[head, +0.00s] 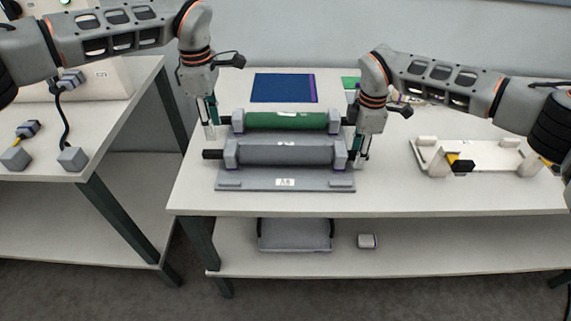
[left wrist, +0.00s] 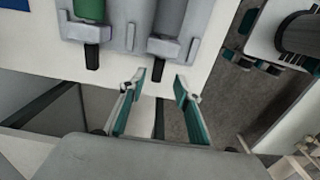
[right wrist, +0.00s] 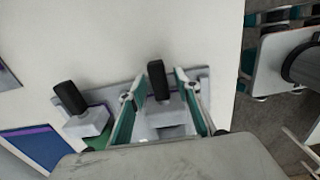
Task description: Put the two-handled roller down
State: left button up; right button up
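A grey roller (head: 285,155) with a black handle at each end lies across the front of a grey cradle plate (head: 255,184) labelled A8, between end blocks. A green roller (head: 285,121), also with black handles, lies behind it. My left gripper (head: 209,133) is open and empty near the left ends; in the left wrist view (left wrist: 160,82) its fingertips are apart from the grey roller's handle (left wrist: 163,47). My right gripper (head: 362,158) is open at the right end; in the right wrist view (right wrist: 155,88) its fingers are either side of the grey roller's handle (right wrist: 158,80). Contact cannot be told.
A blue sheet (head: 283,88) lies behind the rollers. A white fixture (head: 475,157) stands to the right. The lower shelf holds a grey tray (head: 295,236) and a small block (head: 367,241). A separate side table (head: 110,145) stands left, across a gap.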

jog(key=shift+r, duration=0.2)
pick_arm(q)
jog(key=shift+r, duration=0.85)
pick_arm(e)
notch_tip(320, 180, up, 12)
jog(key=shift+f, duration=0.15)
jog(key=shift+f, duration=0.1)
